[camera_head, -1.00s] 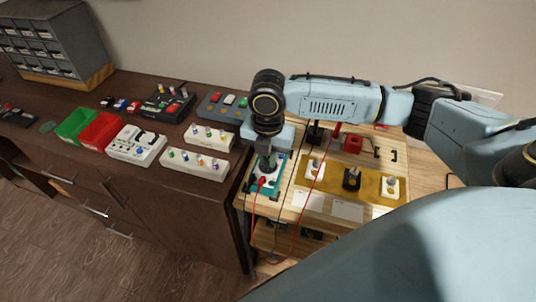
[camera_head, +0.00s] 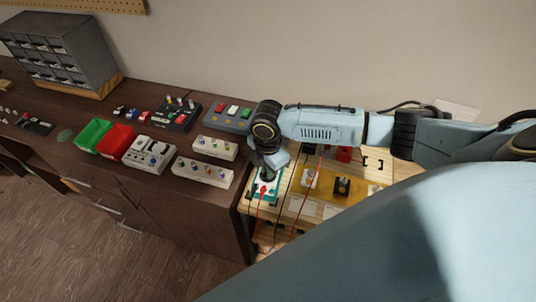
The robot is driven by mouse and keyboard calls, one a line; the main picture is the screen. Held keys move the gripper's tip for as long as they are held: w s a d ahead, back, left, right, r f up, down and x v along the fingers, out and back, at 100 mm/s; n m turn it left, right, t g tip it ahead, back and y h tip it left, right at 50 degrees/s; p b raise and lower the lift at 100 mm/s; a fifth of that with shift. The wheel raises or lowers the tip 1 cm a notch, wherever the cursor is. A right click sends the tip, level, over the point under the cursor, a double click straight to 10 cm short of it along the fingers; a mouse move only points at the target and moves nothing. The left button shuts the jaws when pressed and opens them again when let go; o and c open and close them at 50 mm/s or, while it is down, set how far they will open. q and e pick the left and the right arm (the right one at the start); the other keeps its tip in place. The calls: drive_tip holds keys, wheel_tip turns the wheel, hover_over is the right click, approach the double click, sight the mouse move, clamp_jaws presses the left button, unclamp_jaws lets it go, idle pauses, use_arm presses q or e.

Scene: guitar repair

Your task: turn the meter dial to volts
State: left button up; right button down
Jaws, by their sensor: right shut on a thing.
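The meter (camera_head: 277,185) is a small teal and white device at the left end of the light wooden bench. Red and dark leads run from its lower part. My right gripper (camera_head: 267,174) points down onto the meter's face, shut on the dial, which the fingers mostly hide. The dial's setting cannot be read at this size. My left gripper is not in view.
A yellow mat (camera_head: 318,206) with several small switch-like parts lies right of the meter. Red leads cross the bench front. A dark cabinet (camera_head: 205,225) on the left bears red and green bins (camera_head: 93,136) and several control boxes. My own blue body hides the bench's right front.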

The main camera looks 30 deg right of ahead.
idle(0.5)
drive_tip(key=c, duration=1.5)
unclamp_jaws()
drive_tip(key=shift+r, duration=0.1)
wheel_tip(320, 180, up, 13)
drive_tip(key=shift+r, duration=0.15)
